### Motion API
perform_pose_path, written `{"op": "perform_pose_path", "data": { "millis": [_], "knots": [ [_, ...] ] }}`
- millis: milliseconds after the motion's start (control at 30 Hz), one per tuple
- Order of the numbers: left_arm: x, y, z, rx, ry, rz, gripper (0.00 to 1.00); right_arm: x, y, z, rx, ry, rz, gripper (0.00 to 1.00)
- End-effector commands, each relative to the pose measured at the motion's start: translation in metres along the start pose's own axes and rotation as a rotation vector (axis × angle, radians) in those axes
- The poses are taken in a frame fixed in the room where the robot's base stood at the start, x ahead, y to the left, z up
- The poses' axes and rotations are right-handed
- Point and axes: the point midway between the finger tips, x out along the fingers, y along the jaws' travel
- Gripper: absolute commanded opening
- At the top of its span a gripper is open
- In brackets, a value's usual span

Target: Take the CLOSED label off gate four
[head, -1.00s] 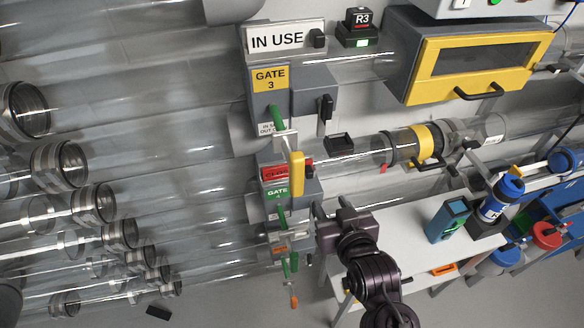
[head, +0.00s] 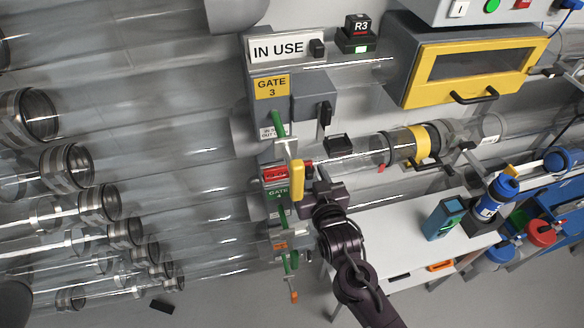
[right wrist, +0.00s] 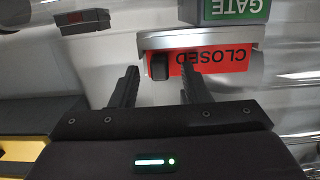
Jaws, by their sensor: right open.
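The red CLOSED label (head: 275,174) sits in a holder above the green gate four plate (head: 279,193). In the right wrist view the CLOSED label (right wrist: 222,58) appears upside down, with a black knob (right wrist: 158,67) at its left end. The green plate (right wrist: 236,10) is at the top there. My right gripper (head: 312,178) is just right of the label in the head view. In the right wrist view its open fingers (right wrist: 159,80) point toward the knob, one on either side of it; I cannot tell whether they touch it. My left gripper is not in view.
A small black tray (head: 339,144) is on the wall, upper right. Clear tubes run left; a white table (head: 405,243) is lower right.

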Motion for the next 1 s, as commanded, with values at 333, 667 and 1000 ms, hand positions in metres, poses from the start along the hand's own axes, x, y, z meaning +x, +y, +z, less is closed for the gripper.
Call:
{"op": "perform_pose_path", "data": {
  "millis": [333, 667, 1000],
  "knots": [
    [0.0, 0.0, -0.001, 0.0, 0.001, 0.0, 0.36, 0.0, 0.0, 0.001, 0.001, 0.0, 0.0, 0.23],
    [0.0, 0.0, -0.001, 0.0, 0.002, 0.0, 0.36, 0.0, 0.0, 0.0, 0.001, 0.0, 0.0, 0.0],
    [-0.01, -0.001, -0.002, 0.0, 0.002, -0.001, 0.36, -0.001, 0.0, -0.009, 0.001, 0.0, 0.0, 0.0]
  ]
}}
